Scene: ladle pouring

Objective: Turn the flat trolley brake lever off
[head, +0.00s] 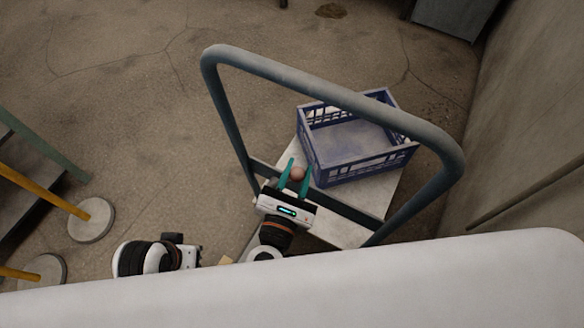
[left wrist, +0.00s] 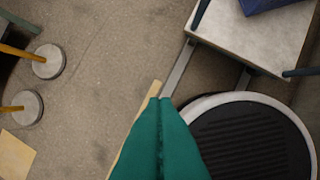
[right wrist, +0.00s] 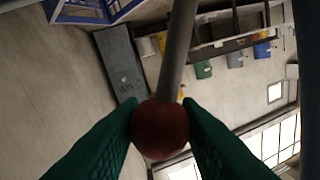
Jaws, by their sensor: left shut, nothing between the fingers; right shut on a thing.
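The flat trolley has a pale deck (head: 378,205) and a tall blue-grey push handle (head: 330,92). Its brake lever ends in a reddish-brown ball knob (head: 297,174); in the right wrist view the knob (right wrist: 160,130) tops a grey rod (right wrist: 177,50). My right gripper (head: 296,178) is shut on the knob, one green finger on each side, inside the handle frame. My left gripper (left wrist: 163,105) is shut and empty above bare floor, left of the trolley. Its fingers cannot be made out in the head view. The lever's lower end is hidden in the head view.
A blue crate (head: 360,150) stands on the deck. Yellow posts with round bases (head: 91,220) stand at the left near dark steps (head: 30,180). A wall (head: 530,130) rises close on the right. The floor at upper left is clear.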

